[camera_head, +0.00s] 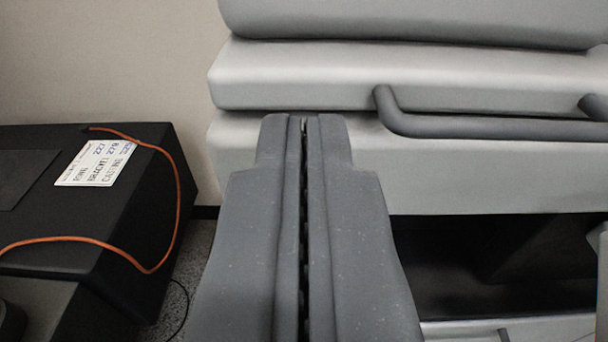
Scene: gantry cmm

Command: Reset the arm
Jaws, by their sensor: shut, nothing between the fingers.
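My gripper (304,122) fills the lower middle of the view. Its two grey fingers lie side by side with only a thin dark seam between them. It is shut and empty. The fingertips point forward at the pale grey machine front (310,80), overlapping its lower edge in the picture. I cannot tell how much space is between the tips and that front. The rest of my arm is not visible.
A dark grey bar handle (460,127) juts from the machine at right, above a dark opening (500,260). At left a black box (140,200) carries a white label (97,162) and an orange cable (178,190). Speckled floor (190,270) shows between.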

